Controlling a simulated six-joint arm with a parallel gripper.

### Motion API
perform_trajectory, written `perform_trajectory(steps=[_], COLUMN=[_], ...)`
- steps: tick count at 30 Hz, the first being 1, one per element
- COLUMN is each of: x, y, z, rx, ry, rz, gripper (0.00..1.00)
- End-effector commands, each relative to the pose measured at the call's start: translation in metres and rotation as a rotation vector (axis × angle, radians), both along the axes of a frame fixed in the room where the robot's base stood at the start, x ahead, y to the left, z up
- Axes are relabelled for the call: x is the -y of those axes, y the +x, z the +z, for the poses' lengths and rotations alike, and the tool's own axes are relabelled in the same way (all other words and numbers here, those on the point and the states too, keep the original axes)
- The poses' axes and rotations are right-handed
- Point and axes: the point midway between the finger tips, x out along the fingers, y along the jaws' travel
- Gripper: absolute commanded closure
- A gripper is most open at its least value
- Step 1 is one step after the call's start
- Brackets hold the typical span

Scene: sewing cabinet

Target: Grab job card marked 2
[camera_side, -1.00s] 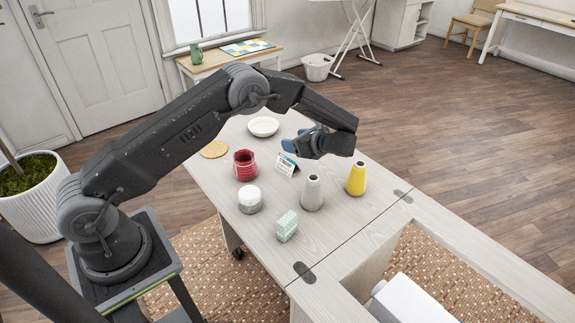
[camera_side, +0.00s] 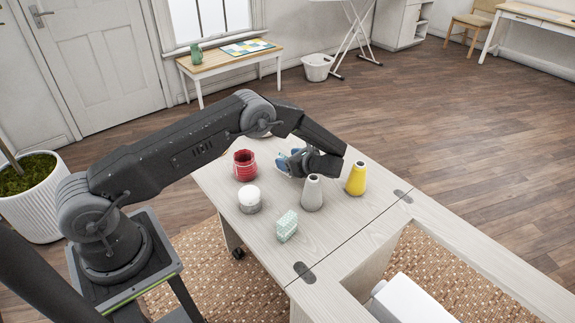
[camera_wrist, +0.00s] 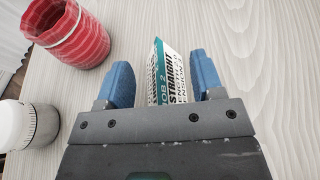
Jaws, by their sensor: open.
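The job card (camera_wrist: 172,78) stands between the two blue fingers of my gripper (camera_wrist: 160,66) in the wrist view. It is white with a teal edge, and its print reads "JOB 2", "STRAIGHT" and more lines partly cut off. The fingers are open, one on each side of the card, with a gap showing on both sides. In the side view my gripper (camera_side: 292,162) is low over the tabletop, behind the grey cone, and hides most or all of the card.
On the pale table (camera_side: 330,235) are a red ribbed jar (camera_side: 245,166), a white-lidded jar (camera_side: 250,200), a mint patterned block (camera_side: 287,226), a grey cone (camera_side: 312,193) and a yellow cone (camera_side: 356,179). The cones stand close to my gripper.

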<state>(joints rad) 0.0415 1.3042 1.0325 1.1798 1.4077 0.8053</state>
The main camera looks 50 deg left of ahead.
Motion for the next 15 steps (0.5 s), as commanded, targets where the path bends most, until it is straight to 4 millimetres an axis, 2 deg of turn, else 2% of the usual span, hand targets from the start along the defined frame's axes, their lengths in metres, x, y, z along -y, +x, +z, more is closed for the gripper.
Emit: perform_trajectory(steps=[5, 15], x=[0.0001, 0.0002], y=[-0.0002, -0.0002], z=[-0.0001, 0.0002], rx=[0.000, -0.001], ry=[0.000, 0.000], rz=[0.000, 0.001], gripper=[0.41, 0.73])
